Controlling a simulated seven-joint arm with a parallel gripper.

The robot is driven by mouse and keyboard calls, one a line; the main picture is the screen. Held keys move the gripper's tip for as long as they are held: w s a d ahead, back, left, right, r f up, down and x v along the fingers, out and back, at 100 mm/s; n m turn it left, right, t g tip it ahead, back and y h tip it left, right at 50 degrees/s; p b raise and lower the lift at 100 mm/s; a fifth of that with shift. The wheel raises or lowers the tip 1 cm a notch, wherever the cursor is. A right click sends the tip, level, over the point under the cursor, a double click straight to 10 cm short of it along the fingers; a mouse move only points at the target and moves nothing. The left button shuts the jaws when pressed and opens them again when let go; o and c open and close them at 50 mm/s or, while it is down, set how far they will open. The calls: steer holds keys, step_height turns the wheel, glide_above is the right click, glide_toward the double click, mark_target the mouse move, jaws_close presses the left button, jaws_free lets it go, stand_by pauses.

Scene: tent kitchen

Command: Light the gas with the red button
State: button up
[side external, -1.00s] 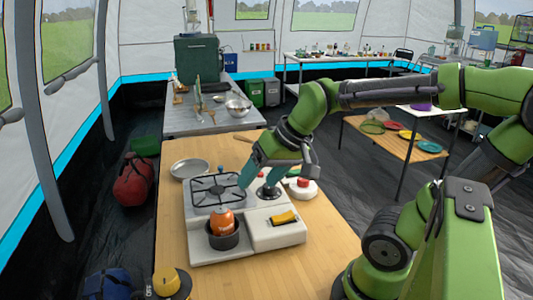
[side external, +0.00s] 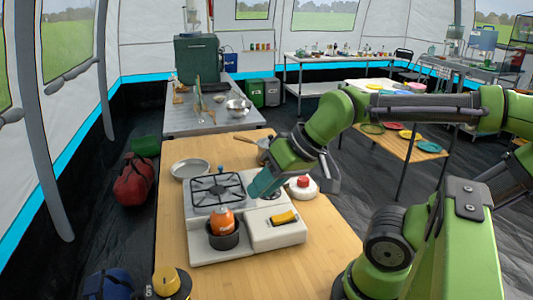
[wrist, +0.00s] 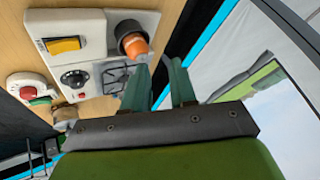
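The red button (side external: 303,181) sits on top of a round white unit (side external: 303,193) on the wooden table, right of the white gas stove (side external: 230,247). In the wrist view the red button (wrist: 27,93) is at the far left. My gripper (side external: 256,191) is over the stove's right part, left of the red button, with its teal fingers pointing down and left. The wrist view shows the fingers (wrist: 158,72) apart with nothing between them. In the side view the fingers overlap and partly hide the stove's dial area.
A dark pot (side external: 223,240) with an orange object (side external: 222,221) in it stands on the stove's front. A burner grate (side external: 217,188) is behind it. A yellow switch (side external: 285,218) is at front right. A metal pan (side external: 189,169) lies behind the stove. The table's front is mostly clear.

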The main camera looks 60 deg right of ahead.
jaws_close()
stand_by(1.3)
